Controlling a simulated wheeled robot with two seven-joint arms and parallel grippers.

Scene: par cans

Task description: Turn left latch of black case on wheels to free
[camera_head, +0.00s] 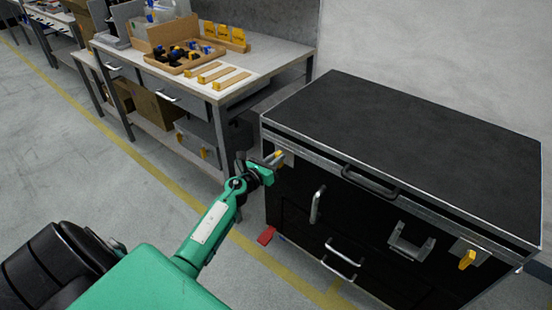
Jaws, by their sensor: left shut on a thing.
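The black case on wheels (400,135) stands at the right, its lid shut and its front turned toward me. Its left latch (280,156) is at the upper left of the front, on a metal plate, partly hidden by my gripper. My left gripper (271,161) reaches in from the left and is shut on the left latch. The right latch (467,260), with a yellow handle, shows at the right of the front. My right gripper is not in view.
A workbench (285,60) with a wooden tray (187,62) of small parts stands behind, left of the case. Silver handles (317,205) and a black lid handle (369,181) stick out of the case front. A red piece (266,236) is near the floor. Floor at the left is clear.

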